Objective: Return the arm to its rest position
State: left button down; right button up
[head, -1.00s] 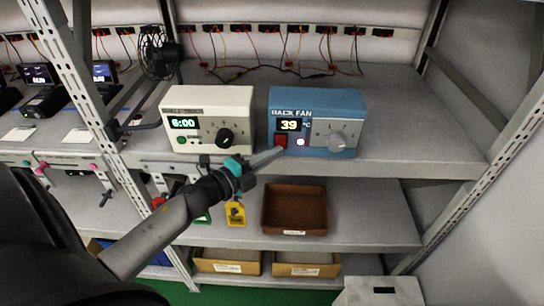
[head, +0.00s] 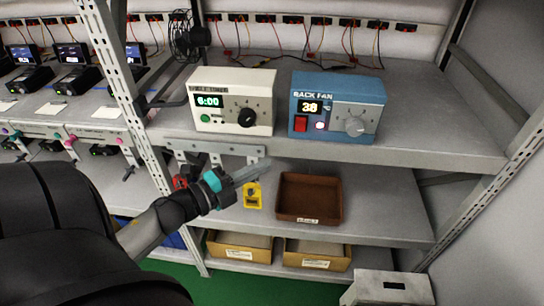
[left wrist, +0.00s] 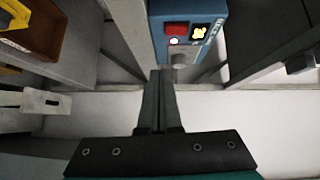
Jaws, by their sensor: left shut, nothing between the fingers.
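My left gripper (head: 250,172) is in front of the rack, below the edge of the upper shelf. Its fingers are shut with nothing between them, and they also show together in the left wrist view (left wrist: 159,100). The blue rack fan box (head: 337,105) stands on the upper shelf, up and right of the gripper and apart from it. Its display reads 38, and a red switch and a lit round lamp are on its front. The cream timer box (head: 232,103) stands to its left, reading 6:00. My right gripper is not in view.
On the lower shelf are a brown tray (head: 308,216) and a yellow tag or lock (head: 252,196) behind my gripper. Cardboard bins (head: 240,247) sit underneath. A perforated rack post (head: 118,80) stands left of the boxes. A grey stand (head: 392,289) is at the lower right.

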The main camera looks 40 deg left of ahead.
pick_arm(q)
jog(key=shift+s+a, duration=0.15)
jog(key=shift+s, duration=0.3)
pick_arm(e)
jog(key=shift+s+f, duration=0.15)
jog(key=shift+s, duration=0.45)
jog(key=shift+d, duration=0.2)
pick_arm(q)
jog(key=s+f+n+g+y+b, duration=0.35)
jog(key=f+n, duration=0.25)
jog(key=f, duration=1.2)
jog(key=s+f+n+g+y+b, duration=0.2)
jog(key=s+f+n+g+b, duration=0.25)
jog(key=f, duration=1.35)
jog(key=s+d+f+n+g+b, duration=0.2)
jog(key=s+d+f, duration=0.2)
jog(key=s+f, duration=0.4)
jog(key=s+d+f+n+g+h+b, duration=0.1)
jog(key=s+d+f+n+g+b, duration=0.1)
jog(key=s+f, duration=0.5)
jog(key=s+d+f+n+g+b, duration=0.2)
jog(key=s+d+f+n+g, duration=0.1)
jog(key=s+d+f, duration=0.3)
notch_tip(320, 180, down, 3)
jog(key=s, duration=0.2)
jog(key=shift+s+d+g, duration=0.3)
jog(key=shift+d+g, duration=0.1)
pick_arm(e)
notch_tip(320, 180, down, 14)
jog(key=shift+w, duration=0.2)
